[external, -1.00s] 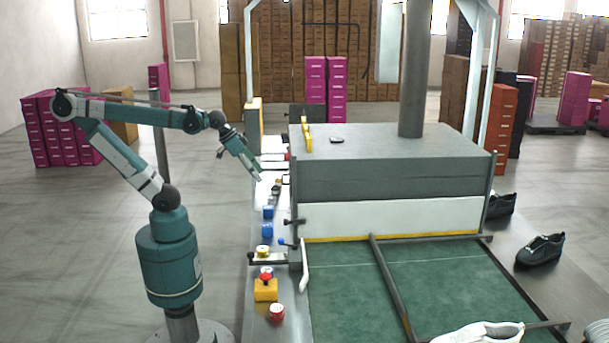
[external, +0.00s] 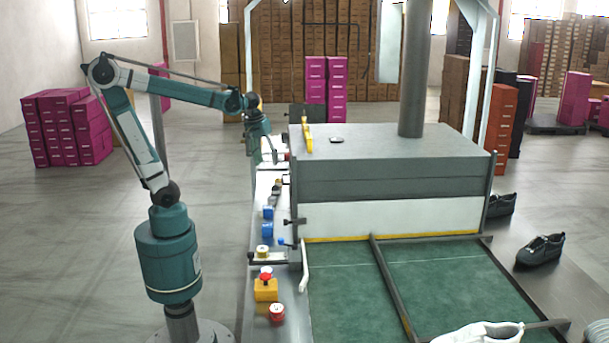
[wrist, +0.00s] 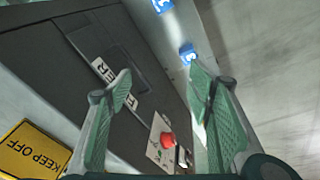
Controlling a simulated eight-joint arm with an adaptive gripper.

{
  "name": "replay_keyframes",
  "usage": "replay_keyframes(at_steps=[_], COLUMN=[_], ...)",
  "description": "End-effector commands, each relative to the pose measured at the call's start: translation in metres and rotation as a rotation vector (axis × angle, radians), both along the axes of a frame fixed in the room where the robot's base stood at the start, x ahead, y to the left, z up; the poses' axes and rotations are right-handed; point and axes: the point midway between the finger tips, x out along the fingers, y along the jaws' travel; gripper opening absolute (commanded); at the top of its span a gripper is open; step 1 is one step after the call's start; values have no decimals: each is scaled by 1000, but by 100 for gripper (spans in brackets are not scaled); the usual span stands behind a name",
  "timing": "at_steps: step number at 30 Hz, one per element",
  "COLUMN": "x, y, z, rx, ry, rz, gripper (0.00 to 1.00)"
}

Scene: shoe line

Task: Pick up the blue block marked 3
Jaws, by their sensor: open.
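Two blue blocks show in the wrist view. The lower one (wrist: 188,53) has a white mark that looks like a 3 and lies just beyond my right fingertip. The upper one (wrist: 162,5) is cut by the top edge and its mark is hard to read. In the external view two blue blocks, one farther (external: 267,212) and one nearer (external: 267,230), sit on the narrow grey bench; their numbers cannot be read there. My gripper (wrist: 160,72) is open, with nothing between its fingers. In the external view my gripper (external: 266,158) points down over the bench's far part, beyond both blocks.
The grey machine housing (external: 390,180) stands right beside the bench. Its dark side, with a red button (wrist: 168,139) and a yellow KEEP OFF sign (wrist: 32,152), fills the left of the wrist view. A yellow box with a red button (external: 265,290) stands at the bench's near end.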

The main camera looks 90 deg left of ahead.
Motion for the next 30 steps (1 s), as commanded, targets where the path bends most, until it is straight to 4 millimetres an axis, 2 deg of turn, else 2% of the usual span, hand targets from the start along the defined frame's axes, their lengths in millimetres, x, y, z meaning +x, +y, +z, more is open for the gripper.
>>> replay_keyframes(at_steps=[1, 9, 21, 30], x=[2, 2, -4, -3], y=[12, 65, 119, 116], z=[1, -5, -13, -75], rx=[-12, -75, -133, -132], ry=[15, 93, 173, 173], rz=[48, 295, 547, 540], gripper=[51, 51, 51, 51])
